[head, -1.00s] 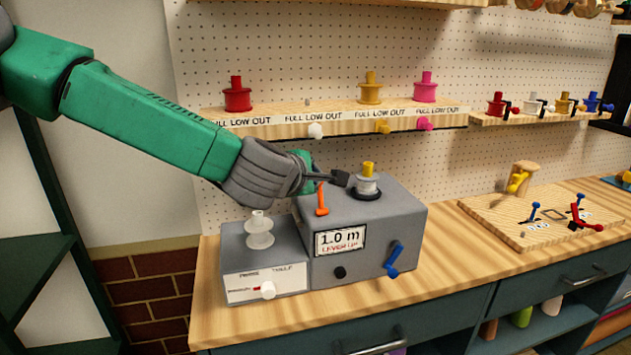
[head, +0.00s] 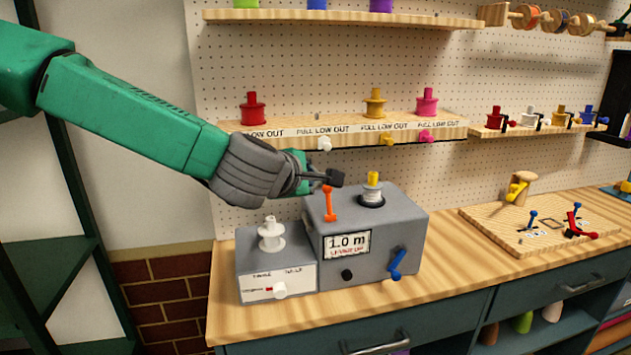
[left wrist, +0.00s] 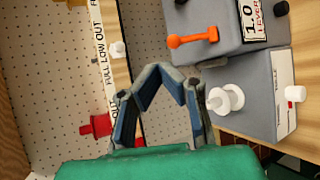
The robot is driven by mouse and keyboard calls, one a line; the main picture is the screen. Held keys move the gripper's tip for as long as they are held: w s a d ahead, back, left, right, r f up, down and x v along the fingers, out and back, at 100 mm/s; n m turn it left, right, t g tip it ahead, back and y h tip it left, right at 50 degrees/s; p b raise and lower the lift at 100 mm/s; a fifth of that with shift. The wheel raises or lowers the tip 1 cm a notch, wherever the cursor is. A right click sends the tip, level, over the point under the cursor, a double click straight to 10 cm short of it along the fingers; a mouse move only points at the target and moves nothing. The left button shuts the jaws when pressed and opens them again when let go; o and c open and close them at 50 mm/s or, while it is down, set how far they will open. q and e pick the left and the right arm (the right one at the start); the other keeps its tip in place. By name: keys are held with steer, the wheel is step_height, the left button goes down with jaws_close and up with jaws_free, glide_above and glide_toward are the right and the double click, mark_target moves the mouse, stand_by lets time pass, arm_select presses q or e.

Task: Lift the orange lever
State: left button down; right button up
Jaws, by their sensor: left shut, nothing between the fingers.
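My left gripper (head: 335,178) is shut and empty, just above the lever's upper end in the head view. In the left wrist view my fingers (left wrist: 163,72) meet at their tips, apart from the lever. A spool with a yellow top (head: 372,188) sits on the box. My right gripper is not in view.
A smaller grey box with a white spool (head: 271,236) and white knob (head: 279,290) stands left of the lever box. A shelf (head: 300,133) with coloured spools hangs behind. A wooden board (head: 490,222) lies right.

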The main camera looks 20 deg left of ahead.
arm_select(q)
steer(key=v, duration=0.5)
steer(key=shift+s+a+r, duration=0.15)
steer(key=shift+a+r, duration=0.15)
steer(key=shift+r, duration=0.25)
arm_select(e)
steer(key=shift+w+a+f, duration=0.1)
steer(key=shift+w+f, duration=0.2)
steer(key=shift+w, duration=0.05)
arm_select(q)
steer(key=shift+s, duration=0.15)
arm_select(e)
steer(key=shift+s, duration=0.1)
